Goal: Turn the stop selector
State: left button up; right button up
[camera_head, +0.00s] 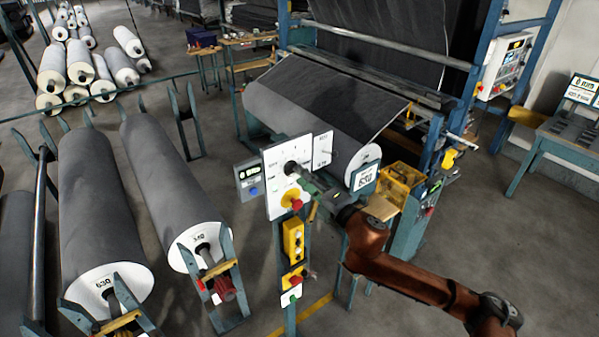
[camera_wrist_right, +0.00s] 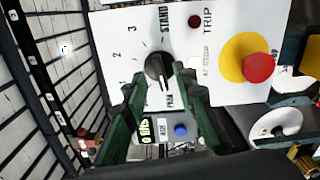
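The black stop selector knob (camera_wrist_right: 158,68) sits on a white panel (camera_wrist_right: 120,20) with printed labels 1, 2, 3, STAND and one reading like PARK. A light mark on the knob's lower part seems to face the PARK-like label. In the head view the knob (camera_head: 291,167) is partly covered by my right gripper (camera_head: 300,173). In the right wrist view the gripper's two dark green fingers (camera_wrist_right: 160,88) stand apart, one either side of the knob, with visible gaps; contact cannot be told. My left gripper is not in view.
A red push button on yellow (camera_wrist_right: 258,68) and a small dark red TRIP lamp (camera_wrist_right: 195,21) are close by the knob. A grey display box (camera_head: 249,178) adjoins the panel's left. A yellow control box (camera_head: 293,240) hangs below.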

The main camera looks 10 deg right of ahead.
aim_at(292, 170)
jog(key=shift+x, duration=1.15)
jog(key=shift+c, duration=0.7)
grip_shut()
